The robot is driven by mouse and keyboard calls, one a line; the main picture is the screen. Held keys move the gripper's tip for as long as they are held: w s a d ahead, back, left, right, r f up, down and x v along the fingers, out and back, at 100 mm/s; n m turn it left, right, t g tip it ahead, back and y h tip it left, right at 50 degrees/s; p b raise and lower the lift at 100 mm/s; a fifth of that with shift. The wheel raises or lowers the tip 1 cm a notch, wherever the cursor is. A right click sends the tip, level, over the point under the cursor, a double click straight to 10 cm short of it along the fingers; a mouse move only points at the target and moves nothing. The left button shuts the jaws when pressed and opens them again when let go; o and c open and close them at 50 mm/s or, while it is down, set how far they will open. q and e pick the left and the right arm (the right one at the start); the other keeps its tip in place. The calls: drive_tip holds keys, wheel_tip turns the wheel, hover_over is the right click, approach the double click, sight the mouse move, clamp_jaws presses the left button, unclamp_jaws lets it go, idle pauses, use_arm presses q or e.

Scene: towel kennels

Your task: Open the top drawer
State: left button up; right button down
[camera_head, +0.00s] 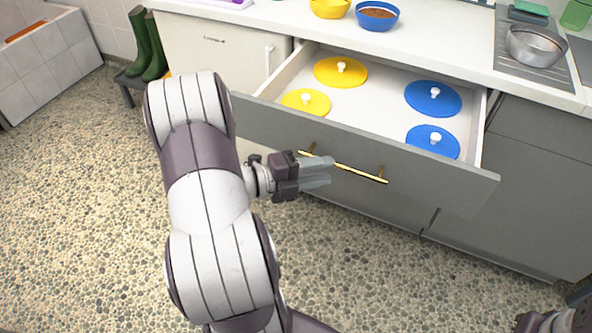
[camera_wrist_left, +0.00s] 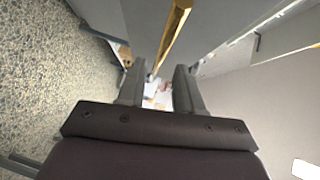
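The top drawer (camera_head: 365,150) is pulled well out of the grey counter. Two yellow lids (camera_head: 341,72) and two blue lids (camera_head: 433,98) with white knobs lie inside it. Its brass bar handle (camera_head: 362,173) runs along the front panel and also shows in the left wrist view (camera_wrist_left: 176,32). My left gripper (camera_head: 331,171) is in front of the panel at the handle's left part. Its fingers (camera_wrist_left: 160,88) are apart with nothing gripped between them. The bar lies just beyond the fingertips in the wrist view; contact cannot be told. My right gripper's fingers are not visible.
A yellow bowl (camera_head: 330,7) and a blue bowl (camera_head: 377,16) with brown contents stand on the white countertop (camera_head: 450,50). A metal bowl (camera_head: 536,44) is at the right. Green boots (camera_head: 147,45) stand at the back left. The pebbled floor (camera_head: 80,190) on the left is clear.

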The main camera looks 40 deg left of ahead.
use_arm(q)
drive_tip(key=f+v, duration=0.1)
drive_tip(key=v, duration=0.6)
drive_tip(key=shift+r+p, duration=0.35)
drive_tip(key=shift+r, duration=0.1)
